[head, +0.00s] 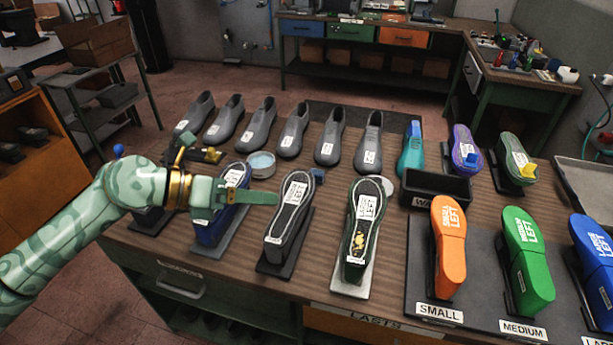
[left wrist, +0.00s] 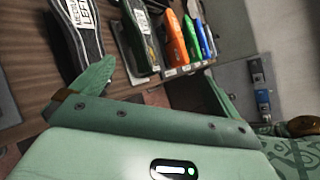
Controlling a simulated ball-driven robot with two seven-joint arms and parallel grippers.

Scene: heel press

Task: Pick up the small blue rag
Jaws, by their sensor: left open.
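A small dark blue piece (head: 317,175), which looks like the rag, lies on the wooden bench (head: 335,318) just behind the grey shoe with a white label (head: 290,212). It is partly hidden by that shoe, and I cannot make it out in the left wrist view. My left gripper (head: 258,187) reaches in from the left, above the blue shoe (head: 212,225), with its fingers pointing right. It is open and empty, to the left of the blue piece and apart from it. My right gripper is not in view.
A round tin (head: 261,164) stands behind my left gripper. A row of grey lasts (head: 268,124) stands at the back. A dark bin (head: 435,190) and orange (head: 449,245), green (head: 528,260) and blue lasts (head: 594,250) are on the right.

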